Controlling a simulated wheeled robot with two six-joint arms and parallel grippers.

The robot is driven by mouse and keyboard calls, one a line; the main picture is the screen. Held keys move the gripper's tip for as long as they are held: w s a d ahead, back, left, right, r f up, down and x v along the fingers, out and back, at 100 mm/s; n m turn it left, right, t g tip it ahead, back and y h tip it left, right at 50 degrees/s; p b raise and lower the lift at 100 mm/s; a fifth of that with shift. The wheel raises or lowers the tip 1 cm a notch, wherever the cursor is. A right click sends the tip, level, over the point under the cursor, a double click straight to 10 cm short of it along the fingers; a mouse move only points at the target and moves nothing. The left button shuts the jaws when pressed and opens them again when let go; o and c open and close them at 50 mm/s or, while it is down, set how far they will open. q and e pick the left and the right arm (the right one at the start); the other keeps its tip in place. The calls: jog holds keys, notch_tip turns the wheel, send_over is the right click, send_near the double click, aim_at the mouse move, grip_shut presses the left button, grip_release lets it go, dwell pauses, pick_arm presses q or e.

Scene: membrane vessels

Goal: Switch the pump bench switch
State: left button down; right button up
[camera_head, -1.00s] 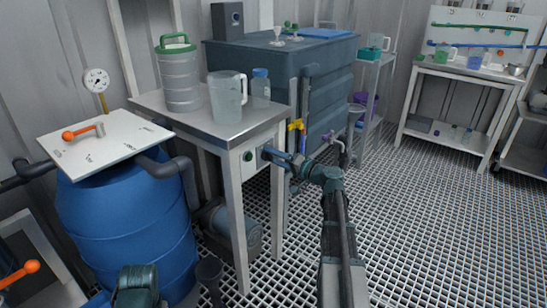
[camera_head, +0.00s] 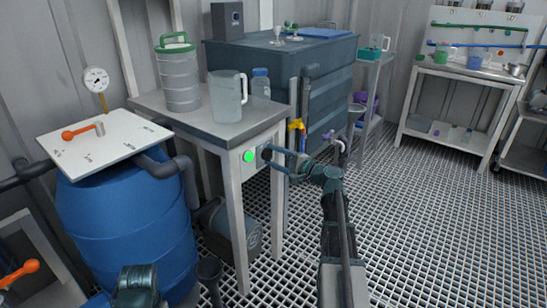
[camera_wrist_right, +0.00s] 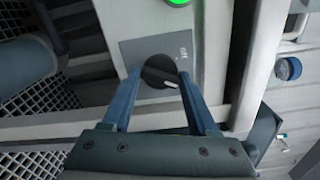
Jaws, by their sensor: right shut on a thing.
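The pump bench switch is a black rotary knob (camera_wrist_right: 158,68) on a grey plate (camera_wrist_right: 130,50) marked "off". It is on the front of the pump bench (camera_head: 205,125). My right gripper (camera_wrist_right: 160,77) is shut on the knob, one blue finger on each side. In the wrist view the knob's white mark points right, away from the "off" label. The round lamp (camera_head: 248,156) beside the switch is lit green; its edge also shows in the right wrist view (camera_wrist_right: 178,2). In the head view my right gripper (camera_head: 270,154) partly hides the switch.
A ribbed canister (camera_head: 178,80), a clear jug (camera_head: 225,98) and a blue-capped bottle (camera_head: 261,85) stand on the bench. A blue barrel (camera_head: 125,230) with a white lid is to the left. Yellow-handled piping (camera_head: 296,125) runs close behind my right gripper. The grating at right is open.

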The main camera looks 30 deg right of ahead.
dwell(0.4)
jog(key=o, duration=1.3)
jog(key=shift+o, duration=0.2)
jog(key=v, duration=1.4)
